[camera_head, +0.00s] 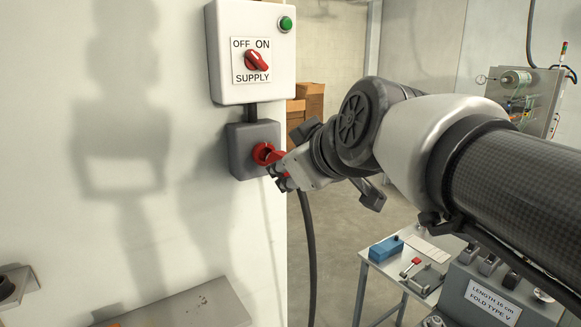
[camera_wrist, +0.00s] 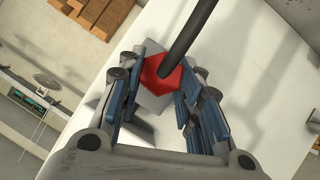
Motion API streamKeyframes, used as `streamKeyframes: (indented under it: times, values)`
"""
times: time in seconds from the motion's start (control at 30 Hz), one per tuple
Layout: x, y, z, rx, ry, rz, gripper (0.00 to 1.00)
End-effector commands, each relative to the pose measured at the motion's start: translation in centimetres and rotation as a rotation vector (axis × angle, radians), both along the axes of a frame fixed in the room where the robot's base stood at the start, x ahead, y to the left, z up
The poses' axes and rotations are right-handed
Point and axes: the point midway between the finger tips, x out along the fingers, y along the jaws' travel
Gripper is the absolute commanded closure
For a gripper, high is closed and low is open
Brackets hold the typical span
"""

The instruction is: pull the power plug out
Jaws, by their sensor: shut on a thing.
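The red power plug (camera_head: 268,154) is at the front of the grey socket box (camera_head: 246,150), under the white supply box on the wall. My gripper (camera_head: 281,170) is at the plug, and its fingers are shut on it. In the wrist view the red plug (camera_wrist: 161,76) lies between the blue-padded fingers (camera_wrist: 155,102), with its black cable (camera_wrist: 190,40) running up and away. The grey socket box (camera_wrist: 152,98) shows behind the plug. The fingers partly hide the plug in the head view, and I cannot tell how deep it sits in the socket.
The white supply box (camera_head: 252,88) has a red OFF/ON knob (camera_head: 257,60) and a green button (camera_head: 286,24). The cable (camera_head: 309,250) hangs down beside the wall edge. A table (camera_head: 375,258) with tools and a grey machine panel (camera_head: 490,300) stand at the lower right.

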Motion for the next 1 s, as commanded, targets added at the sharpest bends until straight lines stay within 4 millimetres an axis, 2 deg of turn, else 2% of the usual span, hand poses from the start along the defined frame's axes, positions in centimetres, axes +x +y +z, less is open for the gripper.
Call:
streamKeyframes:
  times: [0.43, 0.87, 1.0]
  values:
    - [-1.8, -1.2, 0.0, 0.0, -0.001, 0.0, 0.92]
    - [-1.9, -1.3, 0.0, 0.001, 0.0, 0.0, 0.92]
    - [-2.0, -0.8, -0.7, 0.009, 0.005, 0.001, 0.92]
